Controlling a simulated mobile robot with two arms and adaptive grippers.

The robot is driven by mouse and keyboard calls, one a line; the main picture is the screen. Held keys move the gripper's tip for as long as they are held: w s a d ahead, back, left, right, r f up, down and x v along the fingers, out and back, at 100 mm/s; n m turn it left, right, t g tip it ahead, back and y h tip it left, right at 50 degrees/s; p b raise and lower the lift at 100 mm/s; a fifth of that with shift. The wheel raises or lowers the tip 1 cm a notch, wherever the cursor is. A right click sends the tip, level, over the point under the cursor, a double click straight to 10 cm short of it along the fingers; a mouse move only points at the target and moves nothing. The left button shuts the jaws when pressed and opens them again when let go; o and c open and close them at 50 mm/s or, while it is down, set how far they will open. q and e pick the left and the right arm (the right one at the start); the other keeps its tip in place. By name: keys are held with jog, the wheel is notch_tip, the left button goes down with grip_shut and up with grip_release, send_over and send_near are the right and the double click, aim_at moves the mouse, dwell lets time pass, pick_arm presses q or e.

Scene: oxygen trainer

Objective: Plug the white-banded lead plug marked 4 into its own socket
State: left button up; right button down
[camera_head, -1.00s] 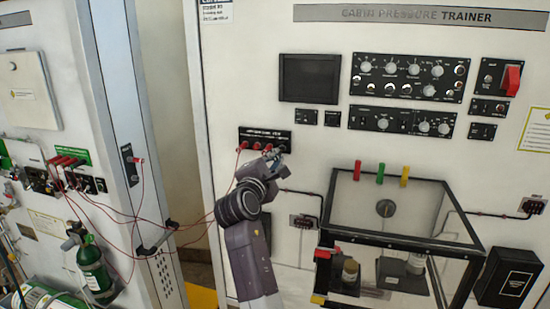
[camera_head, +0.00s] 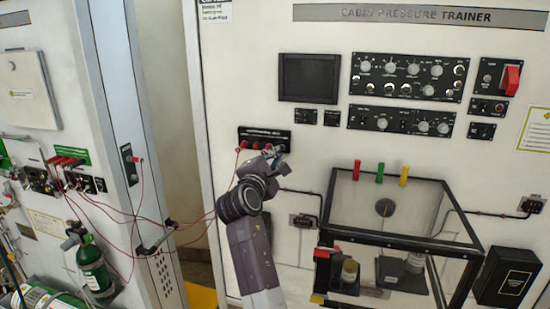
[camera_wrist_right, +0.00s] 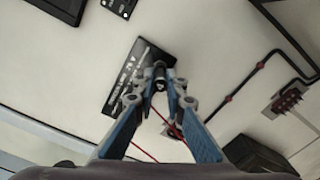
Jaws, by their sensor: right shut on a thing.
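My right gripper (camera_head: 278,152) is at the right end of a black socket strip (camera_head: 248,131) on the cabin pressure trainer panel. In the right wrist view the gripper (camera_wrist_right: 161,78) is shut on a dark plug (camera_wrist_right: 159,74), over the end of the strip (camera_wrist_right: 143,60). A thin red lead (camera_wrist_right: 167,122) runs down between the fingers. I cannot read the plug's number or see its white band clearly. Whether its tip is inside a socket is hidden. Several red plugs (camera_head: 243,145) sit along the strip left of the gripper. My left gripper is out of view.
A clear box with a black frame (camera_head: 333,242) stands low at the right. Red leads (camera_head: 143,187) hang from the left cabinet towards the strip. A green cylinder (camera_head: 92,268) stands at the left.

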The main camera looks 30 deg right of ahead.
jog(key=shift+w+d+r, duration=0.1)
jog(key=shift+w+d, duration=0.3)
jog(key=shift+d, duration=0.15)
jog(key=c, duration=1.9)
grip_release()
jog(key=shift+d, duration=0.1)
jog(key=v, duration=0.7)
jog(key=shift+a, duration=0.25)
jog(key=shift+s, duration=0.1)
